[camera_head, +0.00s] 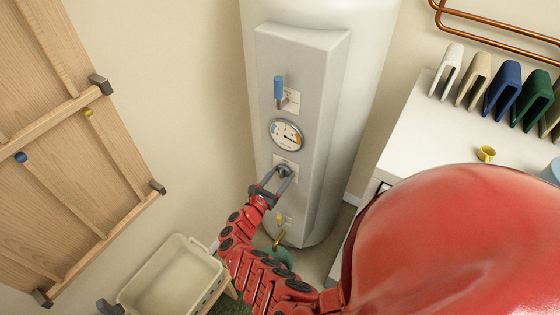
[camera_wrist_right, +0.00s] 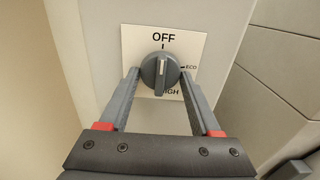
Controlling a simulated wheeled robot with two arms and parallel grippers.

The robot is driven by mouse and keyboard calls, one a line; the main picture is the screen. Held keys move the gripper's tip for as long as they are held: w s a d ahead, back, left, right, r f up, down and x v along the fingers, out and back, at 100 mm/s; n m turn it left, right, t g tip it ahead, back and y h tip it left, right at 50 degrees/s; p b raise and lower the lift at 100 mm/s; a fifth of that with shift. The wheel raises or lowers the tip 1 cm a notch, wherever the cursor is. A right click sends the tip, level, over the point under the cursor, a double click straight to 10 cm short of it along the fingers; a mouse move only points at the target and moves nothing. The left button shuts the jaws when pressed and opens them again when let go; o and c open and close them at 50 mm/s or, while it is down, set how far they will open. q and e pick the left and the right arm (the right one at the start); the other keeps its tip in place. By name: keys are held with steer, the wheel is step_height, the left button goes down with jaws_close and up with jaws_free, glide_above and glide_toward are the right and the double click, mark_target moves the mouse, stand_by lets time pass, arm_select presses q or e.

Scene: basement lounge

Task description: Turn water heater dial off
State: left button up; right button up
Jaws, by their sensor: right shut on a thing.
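The dial (camera_head: 284,171) is a round grey knob on a white label plate, low on the grey panel of the white water heater (camera_head: 305,60). In the right wrist view the dial (camera_wrist_right: 160,70) has a pale pointer line that stands nearly upright, toward the OFF mark above it. ECO is at its right and HIGH, partly hidden, below. My right gripper (camera_head: 284,175) is shut on the dial, one finger on each side; its fingers (camera_wrist_right: 160,76) reach in from below. My left gripper is not in view.
Above the dial are a round gauge (camera_head: 286,135) and a blue-handled lever (camera_head: 279,90). A yellow-handled tap (camera_head: 279,238) is below. A wooden panel (camera_head: 70,130) and a cream bin (camera_head: 172,277) stand at left. A white cabinet (camera_head: 420,125) with several coloured holders is at right.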

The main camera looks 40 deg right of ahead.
stand_by(0.4)
steer(key=o, duration=1.3)
steer(key=shift+o, duration=0.2)
steer(key=shift+a, duration=0.1)
steer(key=p+v, duration=0.1)
steer(key=v, duration=1.6)
steer(key=shift+s+a+f, duration=0.1)
